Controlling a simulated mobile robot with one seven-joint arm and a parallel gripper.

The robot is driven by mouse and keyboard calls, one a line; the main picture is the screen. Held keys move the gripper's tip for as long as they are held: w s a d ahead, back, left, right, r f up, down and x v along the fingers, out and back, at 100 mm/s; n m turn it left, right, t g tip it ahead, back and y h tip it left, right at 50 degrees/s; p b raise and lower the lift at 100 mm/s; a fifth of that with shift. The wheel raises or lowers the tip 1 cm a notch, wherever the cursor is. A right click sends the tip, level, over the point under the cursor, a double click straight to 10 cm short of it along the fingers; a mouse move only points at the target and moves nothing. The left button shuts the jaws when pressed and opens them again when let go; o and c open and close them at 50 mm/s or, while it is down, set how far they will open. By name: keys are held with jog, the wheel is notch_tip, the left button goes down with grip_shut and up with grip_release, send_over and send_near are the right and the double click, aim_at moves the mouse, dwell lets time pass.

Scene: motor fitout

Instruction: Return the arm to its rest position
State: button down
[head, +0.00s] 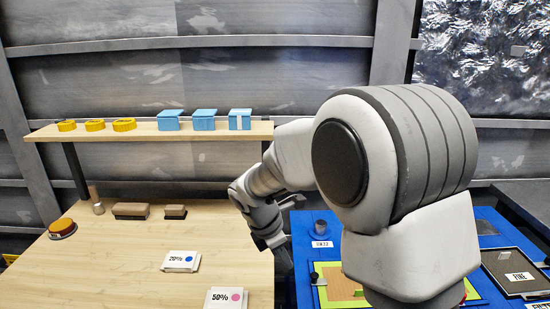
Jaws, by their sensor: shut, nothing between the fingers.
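My arm fills the right centre of the head view, bent at a large grey joint, with its forearm reaching away and down to the left. My gripper (284,263) hangs at the wrist's lower end, pointing down near the right edge of the wooden table (130,275). It looks dark and narrow, is shut, and holds nothing that I can see. It is beside the gap between the wooden table and the blue table (300,222). My upper arm hides much of the blue table.
A shelf (150,135) holds yellow rings (95,125) and blue boxes (204,120). Below are an orange-topped round item (62,228), brown blocks (131,210) and cards marked 20% (182,261) and 50% (226,298). A dark cup (321,227) and a green-edged board (335,285) are on the blue table.

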jog(key=s+d+r+m+t+y+p, duration=0.1)
jog(key=s+d+r+m, duration=0.4)
jog(key=s+r+m, duration=0.5)
jog(key=s+d+r+m+t+y+p, duration=0.2)
jog(key=s+d+r+m+p, duration=0.2)
jog(key=s+r+m, duration=0.6)
jog(key=shift+s+d+m+t+y, duration=0.3)
jog(key=shift+s+d+m, duration=0.8)
jog(key=shift+s+m, duration=0.15)
jog(key=shift+d, duration=0.15)
